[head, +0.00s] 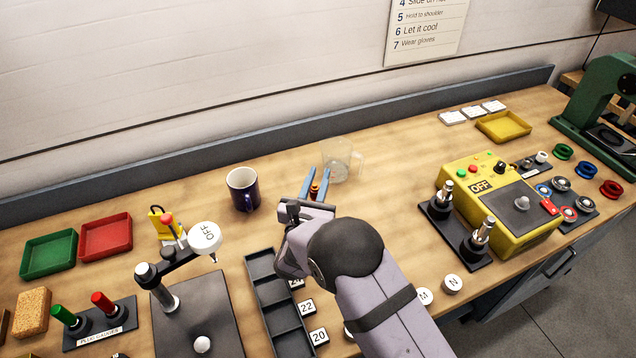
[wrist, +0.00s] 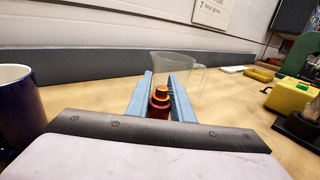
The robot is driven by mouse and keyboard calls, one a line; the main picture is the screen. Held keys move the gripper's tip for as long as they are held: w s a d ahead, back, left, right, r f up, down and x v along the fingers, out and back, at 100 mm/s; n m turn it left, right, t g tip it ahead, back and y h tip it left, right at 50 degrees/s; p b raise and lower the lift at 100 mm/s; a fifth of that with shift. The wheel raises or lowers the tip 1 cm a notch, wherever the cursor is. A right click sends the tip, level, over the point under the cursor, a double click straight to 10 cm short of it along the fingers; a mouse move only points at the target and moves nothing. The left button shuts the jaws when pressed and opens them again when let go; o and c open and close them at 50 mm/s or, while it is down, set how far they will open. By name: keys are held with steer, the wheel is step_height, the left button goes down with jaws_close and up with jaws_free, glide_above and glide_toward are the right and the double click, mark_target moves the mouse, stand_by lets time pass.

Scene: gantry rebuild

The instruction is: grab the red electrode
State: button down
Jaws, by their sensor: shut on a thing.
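The red electrode (head: 314,191) looks like a small stepped cylinder, copper-orange on top and darker red below. It is between the two blue fingers of my gripper (head: 315,183), near the back middle of the bench in the head view. In the wrist view the electrode (wrist: 159,100) stands upright between the fingers of my gripper (wrist: 161,92). My gripper is shut on it. Its lower end is hidden behind the gripper body, so I cannot tell whether it touches the bench.
A clear jug (head: 338,163) stands just beyond the fingertips. A dark blue mug (head: 241,190) is to the left. A black slotted tray (head: 272,298) lies left of my arm. A yellow control box (head: 497,213) is to the right. The bench behind the mug is clear.

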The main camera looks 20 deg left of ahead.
step_height(320, 180, up, 9)
steer(key=b, duration=0.2)
stand_by(0.3)
